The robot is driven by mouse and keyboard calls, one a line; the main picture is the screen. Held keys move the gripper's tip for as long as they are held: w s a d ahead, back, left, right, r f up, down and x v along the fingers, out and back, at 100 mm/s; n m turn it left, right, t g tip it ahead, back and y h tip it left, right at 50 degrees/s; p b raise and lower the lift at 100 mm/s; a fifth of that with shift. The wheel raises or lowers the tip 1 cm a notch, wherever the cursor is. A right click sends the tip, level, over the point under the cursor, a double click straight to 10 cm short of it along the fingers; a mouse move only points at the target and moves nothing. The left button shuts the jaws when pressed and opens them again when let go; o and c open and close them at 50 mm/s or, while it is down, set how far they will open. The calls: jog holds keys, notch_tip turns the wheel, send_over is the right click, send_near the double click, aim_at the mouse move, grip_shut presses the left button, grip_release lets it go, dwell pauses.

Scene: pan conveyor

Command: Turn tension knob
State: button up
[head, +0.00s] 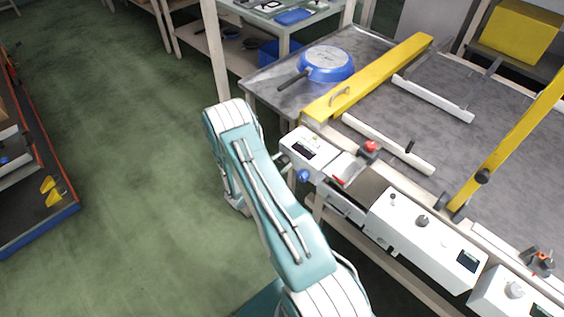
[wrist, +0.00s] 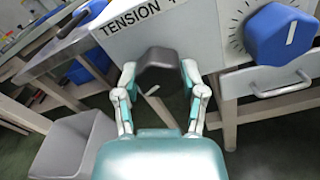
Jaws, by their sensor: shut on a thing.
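In the wrist view my gripper (wrist: 160,72) has its two fingers closed on either side of a dark grey knob (wrist: 158,58). The knob sits at the lower edge of a white box (wrist: 180,38) that carries the label TENSION (wrist: 132,15). In the head view the white box (head: 318,142) stands at the table's near left corner. My arm reaches up to its left side, and the gripper's fingers are not clear there.
A blue dial knob (wrist: 281,34) with a white line and tick marks is right of my gripper; it also shows in the head view (head: 303,176). A blue pan (head: 327,64) lies on the grey table beside a yellow bar (head: 370,75). A red button (head: 370,147) stands nearby.

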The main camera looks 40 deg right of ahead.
jog(key=shift+w+m, duration=0.1)
jog(key=shift+m, duration=0.7)
jog(key=o, duration=1.2)
jog(key=shift+d, duration=0.1)
jog(key=shift+c, duration=0.2)
jog(key=a, duration=1.2)
jog(key=shift+s, duration=0.45)
